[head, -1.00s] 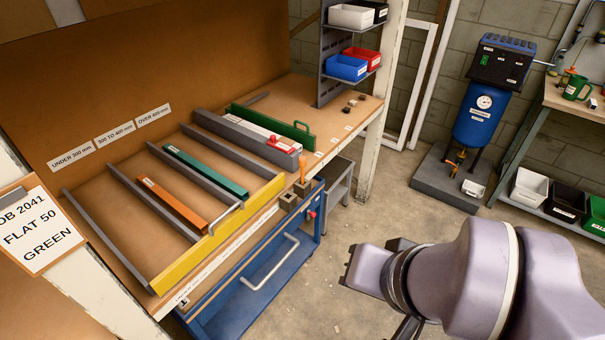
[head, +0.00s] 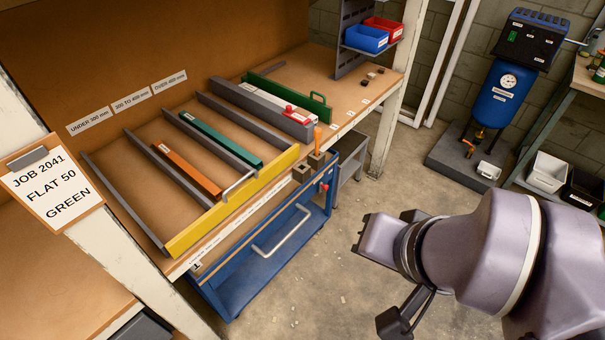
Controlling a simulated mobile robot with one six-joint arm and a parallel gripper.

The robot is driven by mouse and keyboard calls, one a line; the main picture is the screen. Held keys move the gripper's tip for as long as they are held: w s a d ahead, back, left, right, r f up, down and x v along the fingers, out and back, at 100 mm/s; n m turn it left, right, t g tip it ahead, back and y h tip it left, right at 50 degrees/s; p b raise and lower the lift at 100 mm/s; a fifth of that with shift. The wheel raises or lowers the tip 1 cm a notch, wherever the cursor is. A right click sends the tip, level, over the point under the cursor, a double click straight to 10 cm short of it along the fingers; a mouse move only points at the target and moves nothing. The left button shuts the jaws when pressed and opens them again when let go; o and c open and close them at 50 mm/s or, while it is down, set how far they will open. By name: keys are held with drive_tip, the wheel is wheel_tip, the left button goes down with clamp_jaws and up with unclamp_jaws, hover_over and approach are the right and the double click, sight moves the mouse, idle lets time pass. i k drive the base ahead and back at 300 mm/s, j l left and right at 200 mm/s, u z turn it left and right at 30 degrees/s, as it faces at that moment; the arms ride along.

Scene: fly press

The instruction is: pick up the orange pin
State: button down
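The orange pin (head: 317,138) stands upright at the front edge of the wooden workbench (head: 295,69). Its lower end meets a small grey-brown block (head: 315,158), and how deep it sits there is hidden. A second small block (head: 301,173) with a dark hole in its top is beside it, to the left. My gripper (head: 372,236) is at the lower right, in front of the bench over the floor and clear of the pin. I see it from behind and above, and its finger gap does not show clearly.
A yellow-fronted rack (head: 240,198) with orange and green bars lies left of the pin. A blue trolley (head: 228,292) stands below. Open floor lies right of the trolley.

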sight(318, 131)
drive_tip(key=i+l+u, duration=0.1)
drive_tip(key=i+u, duration=0.25)
drive_tip(key=i, duration=0.15)
drive_tip(key=i+l+u, duration=0.3)
drive_tip(key=i, duration=0.15)
drive_tip(key=i+l+u, duration=0.2)
drive_tip(key=i+u, duration=0.15)
drive_tip(key=i, duration=0.1)
